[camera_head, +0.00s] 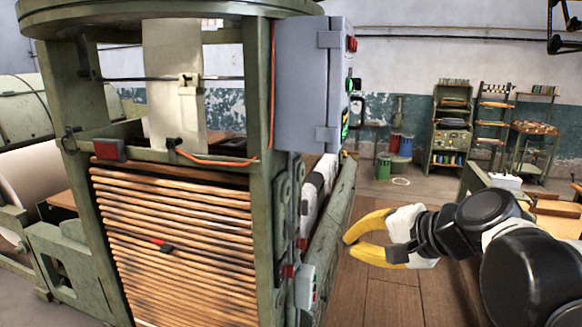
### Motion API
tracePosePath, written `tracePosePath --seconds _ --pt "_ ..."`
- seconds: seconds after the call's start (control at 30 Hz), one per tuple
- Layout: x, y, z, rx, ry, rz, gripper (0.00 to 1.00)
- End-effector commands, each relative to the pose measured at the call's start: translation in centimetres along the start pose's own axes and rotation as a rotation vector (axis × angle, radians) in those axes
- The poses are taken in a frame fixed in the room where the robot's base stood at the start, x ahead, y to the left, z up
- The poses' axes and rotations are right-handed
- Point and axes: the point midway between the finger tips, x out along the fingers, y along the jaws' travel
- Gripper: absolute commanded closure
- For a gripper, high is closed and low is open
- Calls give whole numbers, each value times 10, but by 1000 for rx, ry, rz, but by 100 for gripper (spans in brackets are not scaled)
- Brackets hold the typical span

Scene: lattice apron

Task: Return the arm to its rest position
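My gripper (352,247) has two yellow curved fingers on a white mount, at the end of my black and white arm (480,222). The fingertips point left, with a gap between them, and the gripper is open and empty. The arm reaches in from the right edge over the wooden floor. The fingertips are close in the picture to the right side of the green machine (262,220); I cannot tell the exact gap.
The machine's front has a lattice of wooden slats (180,240) with a small red and black piece (162,245) on it. A grey control box (310,85) is mounted high on its right. Shelves (452,125) and drums (400,145) stand at the back. Wooden floor (388,300) lies open below my gripper.

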Motion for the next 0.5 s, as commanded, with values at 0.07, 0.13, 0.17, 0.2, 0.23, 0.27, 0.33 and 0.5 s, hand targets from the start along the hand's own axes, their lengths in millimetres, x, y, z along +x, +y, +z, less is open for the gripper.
tracePosePath --seconds 0.07,0.13,0.17,0.2,0.23,0.27,0.33,0.5 --pt "24 76 29 -146 8 97 100" --pt "34 131 48 -285 16 187 100" --pt "38 154 54 -345 19 225 100" --pt "42 185 62 -424 22 275 100" --pt "45 207 68 -482 24 312 100" --pt "48 228 72 -539 25 347 100" --pt "52 271 80 -660 28 422 100" --pt "55 337 87 -868 31 550 100"
